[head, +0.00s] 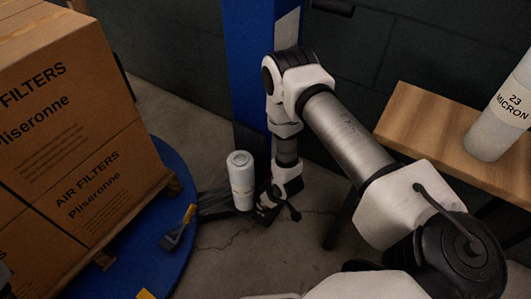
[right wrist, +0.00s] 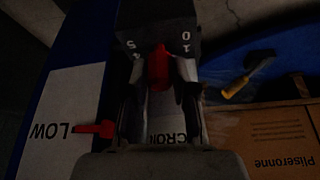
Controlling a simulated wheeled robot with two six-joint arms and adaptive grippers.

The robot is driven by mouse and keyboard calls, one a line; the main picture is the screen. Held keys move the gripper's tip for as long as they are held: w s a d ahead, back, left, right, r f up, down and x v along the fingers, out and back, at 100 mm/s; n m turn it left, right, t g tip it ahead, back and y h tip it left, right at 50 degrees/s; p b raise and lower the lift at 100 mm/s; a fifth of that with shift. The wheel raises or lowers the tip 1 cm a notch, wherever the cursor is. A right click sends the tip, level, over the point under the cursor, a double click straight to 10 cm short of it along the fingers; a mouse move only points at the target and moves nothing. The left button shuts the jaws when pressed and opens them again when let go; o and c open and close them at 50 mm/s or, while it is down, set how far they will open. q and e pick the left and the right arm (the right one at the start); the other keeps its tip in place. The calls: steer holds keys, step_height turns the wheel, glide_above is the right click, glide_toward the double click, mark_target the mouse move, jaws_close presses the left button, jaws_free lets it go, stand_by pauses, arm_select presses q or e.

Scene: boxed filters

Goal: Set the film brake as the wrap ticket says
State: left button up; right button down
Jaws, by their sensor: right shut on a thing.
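My right gripper (head: 268,207) reaches down beside the standing film roll (head: 241,182) at the foot of the blue mast (head: 247,70). In the right wrist view the gripper (right wrist: 160,75) is shut on a red knob (right wrist: 158,66) at a black dial block (right wrist: 190,20). The numbers 0, 1, 4 and 5 show around it; the knob's exact setting is hard to tell in the dark. The film roll (right wrist: 165,120), lettered "CRON", shows between the fingers. No readable wrap ticket shows. My left gripper is not in view.
Boxes of air filters (head: 75,130) stand on a pallet on the blue turntable (head: 170,250). A yellow-handled tool (head: 178,230) lies at its edge. A red pointer (right wrist: 92,129) is by "LOW" on a white plate (right wrist: 60,125). A "23 MICRON" roll (head: 500,115) stands on the wooden bench (head: 420,115).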

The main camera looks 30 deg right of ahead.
steer(key=c, duration=0.9)
jaws_free()
steer(key=v, duration=1.2)
steer(key=shift+f, duration=0.1)
